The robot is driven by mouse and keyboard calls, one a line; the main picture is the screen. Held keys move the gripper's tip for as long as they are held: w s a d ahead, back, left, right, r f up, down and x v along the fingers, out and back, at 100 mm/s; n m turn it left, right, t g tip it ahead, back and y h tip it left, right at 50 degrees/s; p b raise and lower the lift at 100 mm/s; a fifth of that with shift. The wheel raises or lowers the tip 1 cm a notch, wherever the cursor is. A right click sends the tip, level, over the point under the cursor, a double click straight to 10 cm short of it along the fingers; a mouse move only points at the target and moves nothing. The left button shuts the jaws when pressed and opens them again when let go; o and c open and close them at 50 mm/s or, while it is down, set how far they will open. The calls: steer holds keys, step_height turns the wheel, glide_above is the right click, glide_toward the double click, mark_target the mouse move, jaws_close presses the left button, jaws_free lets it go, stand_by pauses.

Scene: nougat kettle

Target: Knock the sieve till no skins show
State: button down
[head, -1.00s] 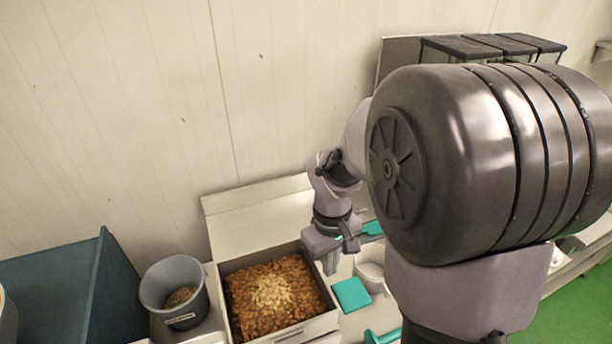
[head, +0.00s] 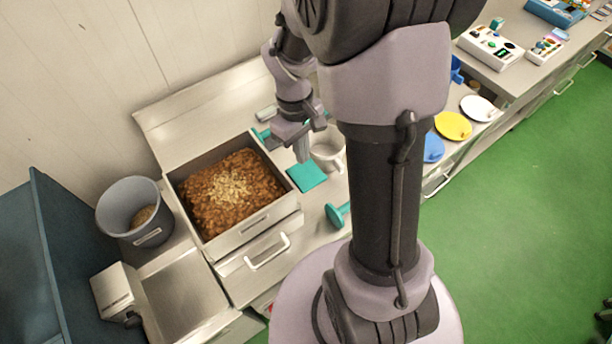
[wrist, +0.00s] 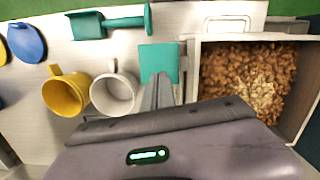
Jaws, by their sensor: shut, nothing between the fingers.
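The sieve (head: 286,207) is a square, pale metal-walled box on the counter. It is full of brown skins or nuts (head: 205,208), with a paler patch in the middle; brown pieces cover most of its surface. In the wrist view the sieve (wrist: 196,70) lies at the right. My gripper (head: 303,158) is shut and empty, just right of the sieve and above a flat teal pad (head: 307,178). In the wrist view my gripper (wrist: 158,82) overlaps the pad's lower edge. I cannot tell whether it touches the pad or the sieve wall.
A white mug (head: 328,150) stands close right of my gripper; a yellow mug (wrist: 66,94) is beside it in the wrist view. A teal-handled tool (head: 338,214) lies in front. A grey bucket (head: 130,208) stands left of the sieve. Green floor (head: 510,220) is open at right.

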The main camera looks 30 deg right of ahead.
mark_target(295, 165)
step_height(295, 165, down, 4)
steer(key=b, duration=0.2)
steer(key=shift+s+b, duration=0.15)
steer(key=shift+b, duration=0.25)
steer(key=shift+s+f+b, duration=0.1)
steer(key=shift+f+b, duration=0.65)
steer(key=shift+f, duration=0.2)
steer(key=shift+r, duration=0.1)
steer(key=shift+w+r+p, duration=0.2)
steer(key=shift+w+p, duration=0.1)
steer(key=shift+p, duration=0.1)
steer(key=shift+w+a+r+p, duration=0.2)
steer(key=shift+w+p, duration=0.15)
steer(key=shift+w, duration=0.25)
steer(key=shift+w+a+r+p, duration=0.1)
steer(key=shift+w+r+p, duration=0.15)
steer(key=shift+w, duration=0.3)
steer(key=shift+w+f, duration=0.15)
steer(key=shift+f, duration=0.05)
step_height(295, 165, up, 17)
steer(key=w+p, duration=0.1)
steer(key=p, duration=0.4)
steer(key=shift+w+a+r, duration=0.2)
steer(key=shift+w, duration=0.15)
